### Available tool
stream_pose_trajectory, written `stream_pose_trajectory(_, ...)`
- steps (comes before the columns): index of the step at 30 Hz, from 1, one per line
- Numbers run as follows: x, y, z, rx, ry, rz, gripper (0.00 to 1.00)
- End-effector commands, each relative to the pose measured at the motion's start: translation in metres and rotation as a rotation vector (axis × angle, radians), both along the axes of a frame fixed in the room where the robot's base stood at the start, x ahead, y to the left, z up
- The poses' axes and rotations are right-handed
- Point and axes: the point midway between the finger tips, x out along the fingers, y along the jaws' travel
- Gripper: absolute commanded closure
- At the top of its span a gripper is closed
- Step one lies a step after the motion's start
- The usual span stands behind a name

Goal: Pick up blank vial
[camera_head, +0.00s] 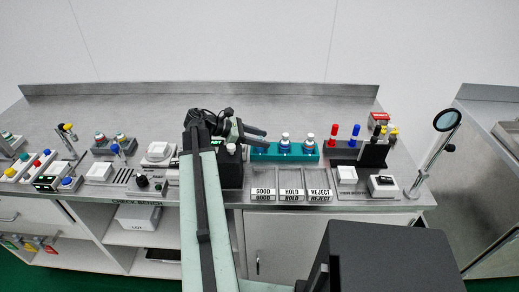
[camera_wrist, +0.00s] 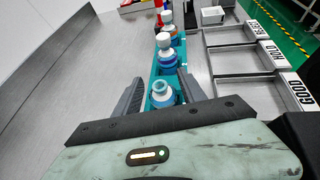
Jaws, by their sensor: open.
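A teal rack (camera_head: 258,154) stands on the steel bench and holds vials in a row. In the head view two white-capped vials show, one at mid-rack (camera_head: 285,142) and one at its right end (camera_head: 309,142). In the wrist view the nearest vial (camera_wrist: 160,95) has a pale blue top and stands upright between my jaws. Two white-capped vials stand beyond it, the middle one (camera_wrist: 165,58) and the far one (camera_wrist: 166,20). My gripper (camera_head: 263,137) is open over the rack's left end; its jaws (camera_wrist: 161,92) flank the nearest vial, contact unclear. I cannot read which vial is blank.
Trays labelled GOOD (camera_head: 263,180), HOLD (camera_head: 291,180) and REJECT (camera_head: 318,180) lie in front of the rack. A dark stand with red- and blue-capped items (camera_head: 356,130) is right of it. A black block (camera_head: 231,172) is left. Bare bench lies behind.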

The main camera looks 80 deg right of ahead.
Motion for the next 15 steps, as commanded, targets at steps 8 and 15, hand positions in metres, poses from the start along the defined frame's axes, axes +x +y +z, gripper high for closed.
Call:
stream_pose_trajectory(8, 0.0009, 0.0002, 0.0004, 0.000, -0.001, 0.000, 1.00)
stream_pose_trajectory(15, 0.0017, 0.0004, -0.0004, 0.002, -0.004, 0.001, 1.00)
